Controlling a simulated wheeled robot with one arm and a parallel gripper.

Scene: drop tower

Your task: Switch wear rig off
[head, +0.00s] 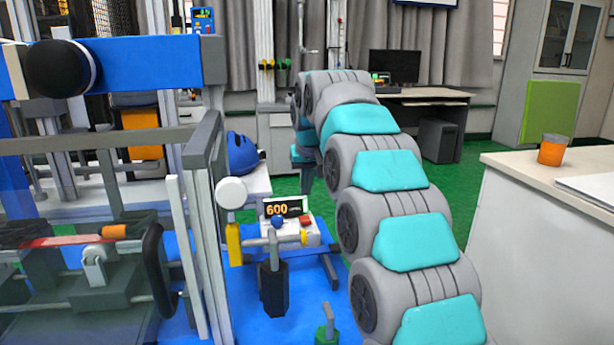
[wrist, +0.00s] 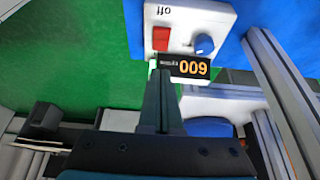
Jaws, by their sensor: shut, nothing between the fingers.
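The wear rig's white control box (head: 300,235) stands on the blue floor area in the head view, with a lit display reading 600 (head: 284,208), a blue knob (head: 277,222) and a red switch (head: 305,220). In the wrist view the box (wrist: 190,14) appears turned around, with the red switch (wrist: 160,38) beside the knob (wrist: 204,44) and the word "off" near the switch. My gripper (wrist: 160,76) is shut and empty. Its tips appear just short of the display's edge and the red switch; I cannot tell whether they touch. In the head view the fingers are hard to make out.
A metal-framed rig with grey rails (head: 205,140) and a clear guard stands left of the box. A blue helmet (head: 242,152) rests behind it. A white counter (head: 545,250) with an orange cup (head: 552,150) is at right. Green floor lies open behind.

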